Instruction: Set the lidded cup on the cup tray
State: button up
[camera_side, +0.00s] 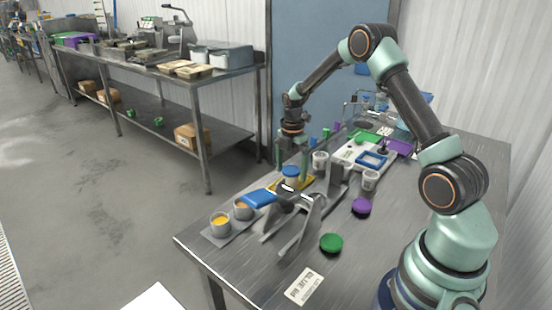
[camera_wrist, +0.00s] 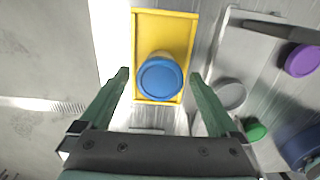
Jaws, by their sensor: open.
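The cup (camera_side: 290,182) has a pale body and a blue lid, and it stands upright. In the wrist view its blue lid (camera_wrist: 160,77) shows from above, over the yellow cup tray (camera_wrist: 165,20). The cup appears to rest on the tray, towards its near end. The tray also shows in the side view (camera_side: 306,184), partly hidden by the cup and a metal stand. My gripper (camera_side: 291,162) is open, pointing down, with its green fingers on either side of the cup. In the wrist view gaps show between the lid and both fingers.
A metal stand (camera_side: 314,217) is close in front of the tray. A green lid (camera_side: 331,243) and purple lid (camera_side: 361,206) lie right. White cups (camera_side: 320,163) (camera_side: 370,180) stand behind.

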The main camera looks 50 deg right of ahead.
aim_at(291, 169)
jog(key=s+a+r+m+t, duration=0.1)
jog(key=a+r+m, duration=0.15)
jog(key=r, duration=0.65)
jog(key=s+a+r+m, duration=0.1)
jog(key=a+r, duration=0.2)
jog(key=r, duration=0.5)
jog(key=s+a+r+m+t, duration=0.2)
jog(key=s+a+m, duration=0.4)
jog(key=s+m, duration=0.1)
jog(key=s+a+r+m+t, duration=0.2)
jog(key=s+a+m, duration=0.5)
jog(key=shift+s+r+t, duration=0.25)
jog(key=shift+t, duration=0.05)
